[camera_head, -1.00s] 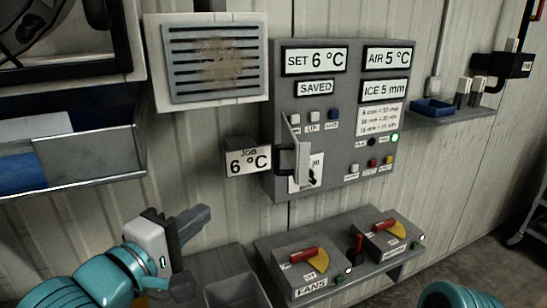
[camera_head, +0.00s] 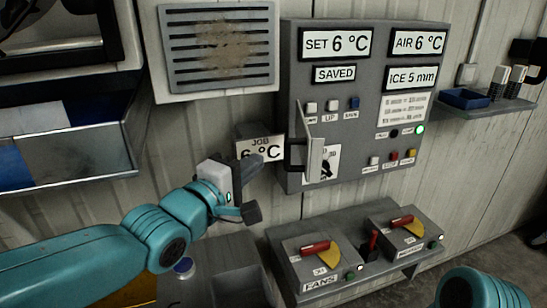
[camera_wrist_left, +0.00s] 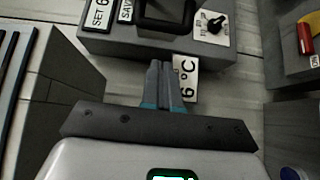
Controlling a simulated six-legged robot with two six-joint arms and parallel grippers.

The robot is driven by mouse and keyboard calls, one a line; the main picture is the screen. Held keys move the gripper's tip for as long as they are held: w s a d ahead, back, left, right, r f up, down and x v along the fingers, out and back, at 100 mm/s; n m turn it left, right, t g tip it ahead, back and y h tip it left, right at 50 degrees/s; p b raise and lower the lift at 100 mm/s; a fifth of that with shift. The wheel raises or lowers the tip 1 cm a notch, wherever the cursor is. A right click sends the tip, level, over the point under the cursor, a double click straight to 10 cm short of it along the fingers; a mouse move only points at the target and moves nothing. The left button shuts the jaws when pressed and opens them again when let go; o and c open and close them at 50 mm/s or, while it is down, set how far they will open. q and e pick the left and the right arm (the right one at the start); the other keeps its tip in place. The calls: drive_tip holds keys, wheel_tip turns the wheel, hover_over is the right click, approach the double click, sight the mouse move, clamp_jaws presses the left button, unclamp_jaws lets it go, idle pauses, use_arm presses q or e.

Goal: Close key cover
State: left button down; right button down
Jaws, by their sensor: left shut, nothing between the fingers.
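The key cover (camera_head: 315,152) is a small grey flap on the left part of the wall control panel. It stands open, sticking out from the panel. To its right the key switch (camera_head: 325,168) shows uncovered on a white plate, and it also shows in the left wrist view (camera_wrist_left: 217,24). The cover appears as a dark frame at the top of the left wrist view (camera_wrist_left: 165,12). My left gripper (camera_head: 256,161) is shut and empty, just left of the cover, in front of the JOB sign. Its fingers are together in the left wrist view (camera_wrist_left: 164,68). My right gripper is out of view.
The JOB 6 °C sign (camera_head: 260,148) juts out left of the panel (camera_head: 360,100). Below is a fans console (camera_head: 315,268) with red-handled switches. A rusty vent (camera_head: 217,48) is above left. A shelf with a blue tray (camera_head: 464,98) is at right.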

use_arm(q)
drive_tip(key=d, duration=0.4)
drive_tip(key=shift+w, duration=0.35)
idle(0.3)
